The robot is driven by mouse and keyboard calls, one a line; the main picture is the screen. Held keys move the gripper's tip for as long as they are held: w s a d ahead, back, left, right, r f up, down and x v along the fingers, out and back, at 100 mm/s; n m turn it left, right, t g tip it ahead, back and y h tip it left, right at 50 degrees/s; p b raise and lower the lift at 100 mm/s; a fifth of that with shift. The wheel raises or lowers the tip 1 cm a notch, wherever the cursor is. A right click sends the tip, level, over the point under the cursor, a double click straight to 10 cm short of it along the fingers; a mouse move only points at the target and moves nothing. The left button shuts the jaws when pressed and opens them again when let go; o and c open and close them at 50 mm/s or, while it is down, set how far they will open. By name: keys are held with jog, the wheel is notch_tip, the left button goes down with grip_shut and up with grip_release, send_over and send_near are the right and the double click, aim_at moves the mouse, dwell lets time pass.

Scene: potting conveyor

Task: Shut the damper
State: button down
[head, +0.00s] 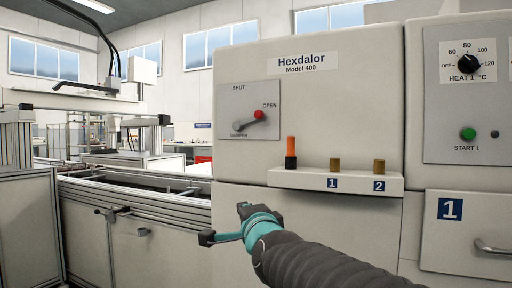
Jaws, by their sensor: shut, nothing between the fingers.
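The damper lever (249,120) is on a grey square plate (262,92) on the front of the Hexdalor Model 400 machine. Its red knob (259,115) points right and slightly up, just below the word OPEN. The word SHUT stands at the plate's upper left, and DAMPER is printed below the pivot. My gripper (228,226), teal with dark tips, is below the plate in front of the machine's lower panel. It is shut and empty, and appears apart from the lever.
A shelf (335,180) juts out below and right of the plate. It carries an orange-and-black piece (291,153) and two brass-coloured pegs (335,164). A heat dial (469,64) and green start button (468,134) are at the right. A conveyor (140,190) runs at the left.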

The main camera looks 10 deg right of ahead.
aim_at(247, 121)
jog(key=w+d+r+m+t+h+b, duration=0.1)
jog(key=w+r+m+t+h, duration=0.1)
jog(key=r+m+h, duration=0.4)
jog(key=w+d+r+m+t+h+b, duration=0.1)
jog(key=m+h, duration=0.6)
jog(key=m, duration=1)
jog(key=w+r+t+b, duration=0.1)
jog(key=w+r+t, duration=0.1)
jog(key=w+r, duration=0.1)
jog(key=shift+d+r, duration=0.15)
jog(key=shift+r, duration=0.7)
jog(key=p+x, duration=0.2)
jog(key=x, duration=0.8)
jog(key=shift+s+r+n, duration=0.1)
jog(key=shift+r+n, duration=0.05)
jog(key=shift+n, duration=0.35)
